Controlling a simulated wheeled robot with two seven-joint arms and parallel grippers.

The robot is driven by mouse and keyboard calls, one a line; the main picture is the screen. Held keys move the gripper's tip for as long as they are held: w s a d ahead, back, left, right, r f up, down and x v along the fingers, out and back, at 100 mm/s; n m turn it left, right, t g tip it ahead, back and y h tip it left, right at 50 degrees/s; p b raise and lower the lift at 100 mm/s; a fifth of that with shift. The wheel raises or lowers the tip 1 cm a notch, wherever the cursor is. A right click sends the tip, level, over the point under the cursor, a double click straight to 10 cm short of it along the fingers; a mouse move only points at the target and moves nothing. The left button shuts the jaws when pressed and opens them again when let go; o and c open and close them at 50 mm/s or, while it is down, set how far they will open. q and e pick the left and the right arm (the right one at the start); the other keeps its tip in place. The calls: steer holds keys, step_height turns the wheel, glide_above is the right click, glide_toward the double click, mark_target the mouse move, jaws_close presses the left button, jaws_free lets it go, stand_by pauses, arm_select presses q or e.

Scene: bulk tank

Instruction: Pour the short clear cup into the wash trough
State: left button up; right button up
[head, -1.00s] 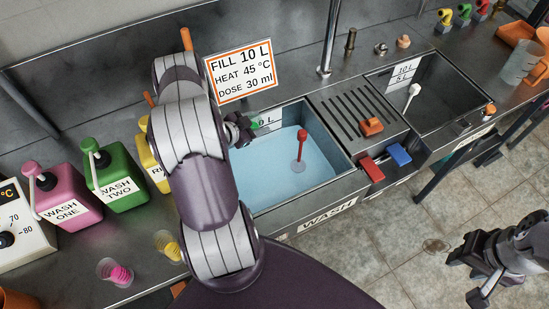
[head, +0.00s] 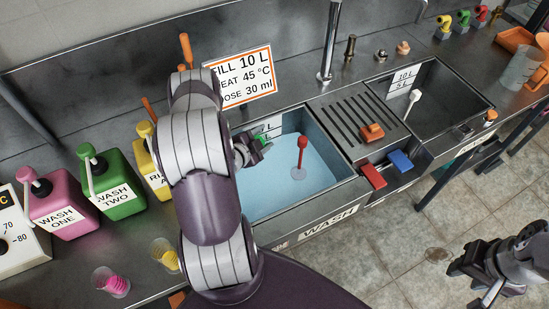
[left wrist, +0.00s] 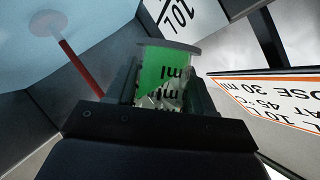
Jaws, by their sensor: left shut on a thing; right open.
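The short clear cup (head: 264,141) holds green liquid. It also shows in the left wrist view (left wrist: 168,72), with its rim upward in the picture and a slanting green edge inside. My left gripper (head: 254,147) is shut on it, over the left part of the wash trough, near its back left corner. The wash trough (head: 331,134) holds pale blue water with a red float rod (head: 302,150). How far the cup tilts is hard to tell, and no falling stream is visible. My right gripper (head: 473,284) is open and empty over the floor at lower right.
A sign (head: 240,78) stands behind the trough. A tap (head: 328,45) rises at the back. Pink (head: 62,205), green (head: 112,185) and yellow (head: 150,165) jugs stand left. Cups with pink (head: 112,282) and yellow (head: 166,255) contents sit in front. A second basin (head: 440,80) lies right.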

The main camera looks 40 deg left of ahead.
mark_target(266, 135)
arm_select(q)
steer(key=shift+r+m+t+y+b, duration=0.15)
steer(key=shift+r+m+t+y, duration=0.35)
steer(key=shift+m, duration=0.5)
steer(key=shift+r+m+t+y+b, duration=0.15)
steer(key=shift+r+m+t+y, duration=0.15)
steer(key=shift+r+m+y, duration=0.5)
stand_by(2.0)
steer(key=shift+s+d+m+b, duration=0.15)
steer(key=shift+d+m+b, duration=0.15)
steer(key=shift+d+m, duration=0.55)
stand_by(0.4)
steer(key=shift+d+r+m+t+y+b, duration=0.2)
steer(key=shift+r+m+t+y+b, duration=0.15)
steer(key=shift+m+t+b, duration=0.35)
stand_by(0.9)
